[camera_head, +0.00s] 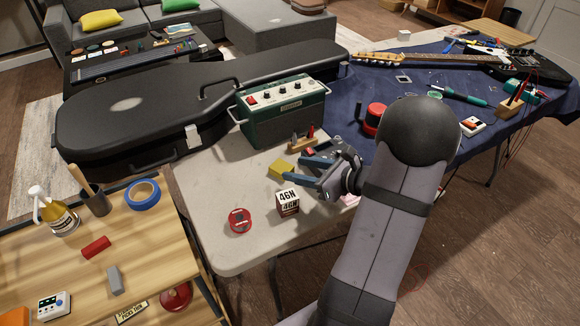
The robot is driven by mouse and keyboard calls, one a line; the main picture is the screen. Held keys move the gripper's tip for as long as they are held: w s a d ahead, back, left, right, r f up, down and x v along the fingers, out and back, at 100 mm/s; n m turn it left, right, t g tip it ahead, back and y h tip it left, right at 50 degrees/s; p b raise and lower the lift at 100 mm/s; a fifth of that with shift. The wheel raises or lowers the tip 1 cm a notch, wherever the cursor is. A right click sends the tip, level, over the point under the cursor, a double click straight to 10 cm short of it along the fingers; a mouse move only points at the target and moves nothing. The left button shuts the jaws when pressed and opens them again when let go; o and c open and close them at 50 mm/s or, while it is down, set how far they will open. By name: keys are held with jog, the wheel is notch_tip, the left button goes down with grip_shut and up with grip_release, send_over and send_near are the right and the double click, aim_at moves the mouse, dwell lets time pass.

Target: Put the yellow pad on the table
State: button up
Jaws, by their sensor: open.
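The yellow pad (281,170) is a small block by the pale table (208,196), just left of my gripper's fingertips and in front of the green amplifier. I cannot tell whether it rests flat on the tabletop or touches a finger. My gripper (297,171) points left with its two blue fingers apart. The pad lies at the mouth of the fingers, and nothing is clamped between them. My arm hides part of the table on the right.
A box marked 46N (288,202) and a red round tin (239,221) stand close in front. The green amplifier (282,110) and black guitar case (150,115) are behind. A small wooden holder (301,142) stands behind my fingers. The table's left front is clear.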

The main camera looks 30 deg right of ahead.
jog(key=v, duration=0.7)
dwell(0.3)
